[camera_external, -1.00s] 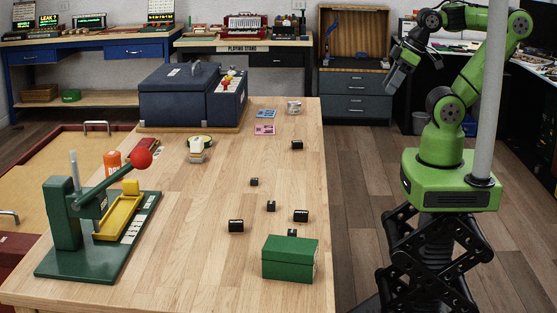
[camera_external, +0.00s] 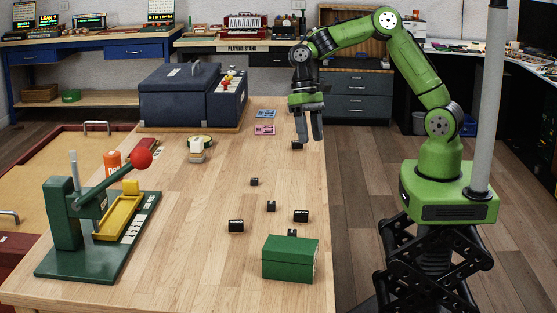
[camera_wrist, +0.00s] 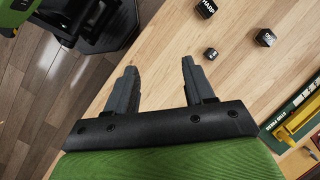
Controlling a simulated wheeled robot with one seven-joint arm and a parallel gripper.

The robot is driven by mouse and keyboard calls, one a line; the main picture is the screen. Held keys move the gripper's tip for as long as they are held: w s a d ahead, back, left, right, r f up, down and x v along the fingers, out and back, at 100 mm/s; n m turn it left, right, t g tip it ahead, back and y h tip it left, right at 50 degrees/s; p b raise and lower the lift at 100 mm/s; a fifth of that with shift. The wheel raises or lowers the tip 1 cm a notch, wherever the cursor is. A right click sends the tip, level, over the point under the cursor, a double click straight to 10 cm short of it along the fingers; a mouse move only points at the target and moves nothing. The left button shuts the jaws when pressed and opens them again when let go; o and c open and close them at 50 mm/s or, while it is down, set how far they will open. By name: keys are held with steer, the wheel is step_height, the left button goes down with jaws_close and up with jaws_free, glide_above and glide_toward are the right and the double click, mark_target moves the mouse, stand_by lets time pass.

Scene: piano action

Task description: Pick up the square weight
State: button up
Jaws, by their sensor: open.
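Several small black block weights lie on the wooden table. One weight (camera_external: 297,145) is at the back right, partly behind a finger of my gripper. Others are a small weight (camera_external: 254,181), a weight (camera_external: 271,206), a lettered weight (camera_external: 301,215), and a weight (camera_external: 236,225) at the left. Another weight (camera_external: 292,232) is partly hidden behind the green box. I cannot tell which one is the square weight. My gripper (camera_external: 309,139) is open, empty and pointing down above the table's right edge. In the wrist view its fingers (camera_wrist: 159,66) are apart, with three weights (camera_wrist: 266,37) beyond them.
A green box (camera_external: 290,260) stands at the table's front right. A green lever press (camera_external: 95,225) with a red knob stands at the left. A large dark blue case (camera_external: 180,98) sits at the back. The table's middle (camera_external: 190,200) is clear.

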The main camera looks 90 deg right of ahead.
steer(key=w+d+f+m+y+b, duration=0.1)
steer(key=w+f+m+y, duration=0.3)
steer(key=w+f, duration=0.15)
steer(key=m+t+y+b, duration=0.1)
steer(key=m+t+y, duration=0.1)
steer(key=m+y, duration=0.4)
glide_toward(271, 206)
steer(key=b+x, duration=0.4)
steer(key=x, duration=0.3)
steer(key=shift+f, duration=0.2)
jaws_close()
